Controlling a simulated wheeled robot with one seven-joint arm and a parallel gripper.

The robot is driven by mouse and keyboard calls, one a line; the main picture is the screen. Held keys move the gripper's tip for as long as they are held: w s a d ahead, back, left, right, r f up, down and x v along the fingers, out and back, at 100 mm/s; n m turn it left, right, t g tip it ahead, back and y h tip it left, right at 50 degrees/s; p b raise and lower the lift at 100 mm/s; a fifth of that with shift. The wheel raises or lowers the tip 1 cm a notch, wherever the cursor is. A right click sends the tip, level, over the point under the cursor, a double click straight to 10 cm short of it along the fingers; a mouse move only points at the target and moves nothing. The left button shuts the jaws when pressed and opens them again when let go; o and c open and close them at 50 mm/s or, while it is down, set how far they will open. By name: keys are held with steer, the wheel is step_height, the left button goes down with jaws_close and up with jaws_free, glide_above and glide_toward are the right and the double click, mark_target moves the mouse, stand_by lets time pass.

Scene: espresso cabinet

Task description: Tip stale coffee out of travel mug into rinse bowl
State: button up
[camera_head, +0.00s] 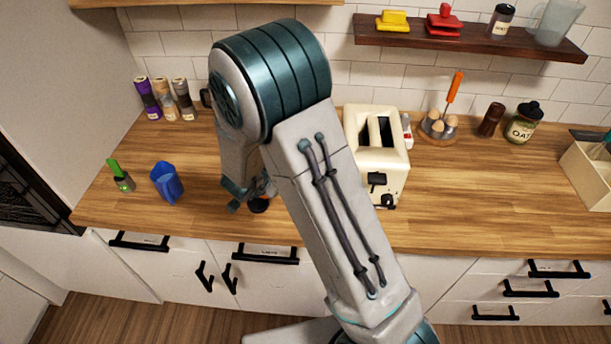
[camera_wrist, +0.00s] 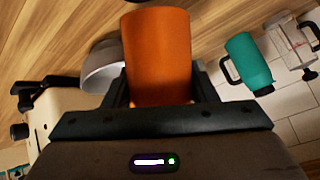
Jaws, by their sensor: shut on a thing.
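In the wrist view, an orange cylinder, which looks like the travel mug (camera_wrist: 158,45), sits between the two dark fingers of my gripper (camera_wrist: 159,84). The gripper is shut on it. A grey-white bowl (camera_wrist: 100,68), probably the rinse bowl, is behind and left of the mug, partly hidden by it and a finger. I cannot see into the mug or tell if coffee is in it. In the head view, my arm hides the mug and bowl; part of my gripper (camera_head: 240,195) shows low over the counter.
A cream toaster (camera_head: 377,150) stands right of my arm. A blue jug (camera_head: 166,182) and a green-handled item (camera_head: 121,176) are at left. A teal mug (camera_wrist: 248,62) shows right in the wrist view. The counter (camera_head: 450,205) front right of the toaster is clear.

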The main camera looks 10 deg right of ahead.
steer(key=shift+w+d+f+m+y, duration=0.1)
steer(key=shift+d+m+y, duration=0.2)
steer(key=shift+d+y, duration=0.3)
steer(key=shift+a+f+g+b, duration=0.15)
steer(key=shift+g+b, duration=0.15)
steer(key=shift+b, duration=0.2)
steer(key=shift+f+m+y+b, duration=0.1)
steer(key=shift+m+y+b, duration=0.2)
steer(key=shift+y+b, duration=0.4)
steer(key=shift+a+y+b, duration=0.1)
steer(key=shift+y+b, duration=0.4)
steer(key=shift+b, duration=0.25)
steer(key=shift+g+b, duration=0.3)
steer(key=shift+b, duration=0.05)
steer(key=shift+f+m+g+y+b, duration=0.2)
steer(key=shift+m+y+b, duration=0.15)
steer(key=shift+y+b, duration=0.55)
steer(key=shift+f+m+g+y+b, duration=0.15)
steer(key=shift+m+y+b, duration=0.2)
steer(key=shift+y+b, duration=0.55)
steer(key=shift+r, duration=0.15)
steer(key=shift+w+d+r+m+y+b, duration=0.1)
steer(key=shift+d+r+m+y+b, duration=0.1)
steer(key=shift+d+y, duration=0.15)
steer(key=shift+w+d+r+m+y+b, duration=0.15)
steer(key=shift+d+y+b, duration=0.1)
steer(key=shift+d, duration=0.2)
